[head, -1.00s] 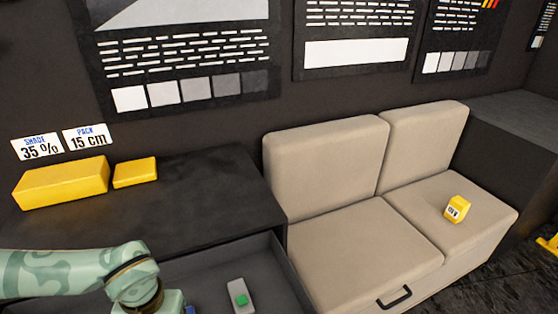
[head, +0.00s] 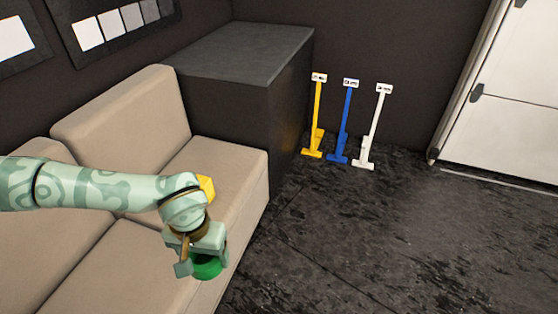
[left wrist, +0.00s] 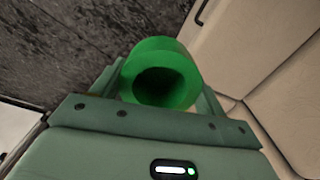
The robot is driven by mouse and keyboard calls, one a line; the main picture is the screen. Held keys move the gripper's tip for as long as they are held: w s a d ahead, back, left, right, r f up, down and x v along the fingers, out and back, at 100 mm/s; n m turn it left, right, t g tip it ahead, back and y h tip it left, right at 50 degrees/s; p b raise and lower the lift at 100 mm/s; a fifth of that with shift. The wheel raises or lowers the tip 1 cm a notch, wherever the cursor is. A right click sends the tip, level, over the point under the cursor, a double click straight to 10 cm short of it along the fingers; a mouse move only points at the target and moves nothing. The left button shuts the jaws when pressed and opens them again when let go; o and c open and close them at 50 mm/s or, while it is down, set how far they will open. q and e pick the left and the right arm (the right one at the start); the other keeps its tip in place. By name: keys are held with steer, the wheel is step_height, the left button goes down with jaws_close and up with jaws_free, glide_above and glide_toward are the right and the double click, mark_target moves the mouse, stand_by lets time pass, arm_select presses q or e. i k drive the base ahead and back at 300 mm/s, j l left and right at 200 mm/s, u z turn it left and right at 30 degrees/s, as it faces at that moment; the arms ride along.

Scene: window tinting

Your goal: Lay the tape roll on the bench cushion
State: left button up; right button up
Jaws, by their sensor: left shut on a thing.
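The tape roll (head: 208,268) is a green ring, held low in my left gripper (head: 198,258). In the left wrist view the green roll (left wrist: 160,74) sits between the fingers, its dark hole facing the camera. The bench cushion (head: 110,262) is beige and in two seat sections. In the head view the roll appears over the front edge of the bench; its height above the seat is hard to tell. My forearm hides part of the cushion. My right gripper is not in view.
A yellow block (head: 207,188) sits on the far seat section, partly behind my wrist. A dark cabinet (head: 240,85) stands beyond the bench. Yellow (head: 317,115), blue (head: 345,120) and white (head: 376,125) long-handled tools lean at the wall. The dark floor (head: 400,240) at right is clear.

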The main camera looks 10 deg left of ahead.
mark_target(228, 166)
steer(key=i+l, duration=0.1)
steer(key=i, duration=0.4)
steer(key=i+l, duration=0.1)
steer(key=i, duration=0.4)
steer(key=i+l, duration=0.15)
steer(key=i, duration=0.35)
steer(key=i+l+u, duration=0.1)
steer(key=i+u, duration=0.2)
steer(key=u, duration=0.15)
steer(key=i+l+u, duration=0.2)
steer(key=u, duration=0.2)
steer(key=i+l+u, duration=0.3)
steer(key=u, duration=0.15)
steer(key=i+l+u, duration=0.2)
steer(key=l+u, duration=0.25)
steer(key=i+l+u, duration=0.15)
steer(key=l+u, duration=0.2)
steer(key=l, duration=0.15)
